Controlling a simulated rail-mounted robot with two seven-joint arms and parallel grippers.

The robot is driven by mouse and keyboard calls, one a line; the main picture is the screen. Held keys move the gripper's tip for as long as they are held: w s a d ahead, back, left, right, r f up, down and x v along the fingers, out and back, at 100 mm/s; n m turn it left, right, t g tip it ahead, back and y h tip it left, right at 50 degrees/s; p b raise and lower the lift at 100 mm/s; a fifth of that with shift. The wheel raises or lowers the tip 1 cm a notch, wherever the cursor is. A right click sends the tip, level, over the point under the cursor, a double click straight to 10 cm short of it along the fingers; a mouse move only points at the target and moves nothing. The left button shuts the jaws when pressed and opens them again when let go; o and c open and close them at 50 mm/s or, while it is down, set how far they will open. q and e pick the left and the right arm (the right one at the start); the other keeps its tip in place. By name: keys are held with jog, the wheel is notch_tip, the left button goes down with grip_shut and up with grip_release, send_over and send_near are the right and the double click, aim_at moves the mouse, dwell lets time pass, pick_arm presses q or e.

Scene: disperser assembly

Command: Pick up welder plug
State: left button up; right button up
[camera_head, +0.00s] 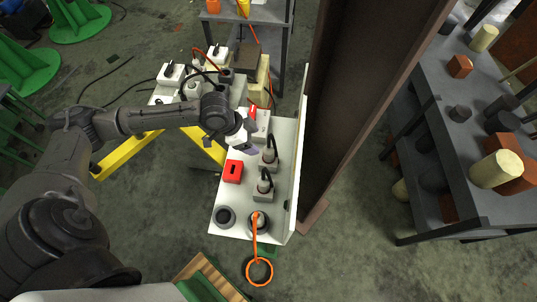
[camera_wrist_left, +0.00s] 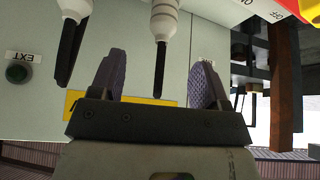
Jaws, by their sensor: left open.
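Two grey plugs with black tails stand on the white panel in the head view: an upper plug (camera_head: 268,156) and a lower plug (camera_head: 264,187). I cannot tell which is the welder plug. My left gripper (camera_head: 247,144) is open and empty, just left of the upper plug. In the left wrist view the gripper's purple-grey fingers (camera_wrist_left: 158,82) are spread apart. A pale plug (camera_wrist_left: 163,18) with a black tail is seen between and beyond them, with no visible contact. A second pale plug (camera_wrist_left: 75,9) is to its left.
The white panel (camera_head: 234,197) carries a red block (camera_head: 233,171), a dark knob (camera_head: 225,216) and an orange tether ending in a ring (camera_head: 260,271). A brown beam (camera_head: 345,100) rises at its right. A loaded grey cart (camera_head: 440,140) is far right.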

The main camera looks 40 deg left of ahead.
aim_at(265, 148)
pick_arm(q)
jog(key=x, duration=0.5)
jog(key=shift+a+p+x, duration=0.2)
jog(key=shift+p+x, duration=0.4)
jog(key=shift+x, duration=2.05)
jog(key=shift+w, duration=0.1)
jog(key=c, duration=1.1)
